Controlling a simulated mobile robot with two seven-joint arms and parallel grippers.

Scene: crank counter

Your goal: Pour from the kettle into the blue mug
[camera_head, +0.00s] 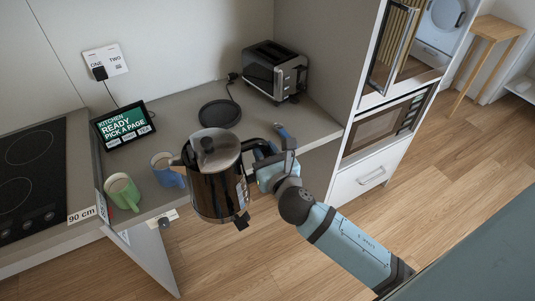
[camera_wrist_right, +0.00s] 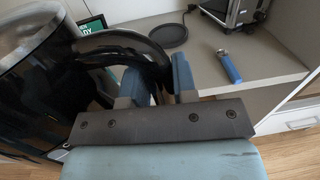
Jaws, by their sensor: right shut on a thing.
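The kettle (camera_head: 216,185) is dark and glossy with a grey lid, and it is held up in front of the counter edge, roughly upright. My right gripper (camera_head: 266,160) is shut on its black handle, which also shows in the right wrist view (camera_wrist_right: 130,45) between the fingers (camera_wrist_right: 158,82). The blue mug (camera_head: 168,170) stands on the counter just left of the kettle, partly hidden behind the spout side. The spout points left toward the mug; no stream of liquid shows. My left gripper is not in view.
A green mug (camera_head: 122,192) stands left of the blue one, near the hob (camera_head: 32,180). A tablet (camera_head: 124,125), a round black kettle base (camera_head: 219,113) and a toaster (camera_head: 274,72) stand behind. A blue-handled item (camera_wrist_right: 229,66) lies on the counter to the right.

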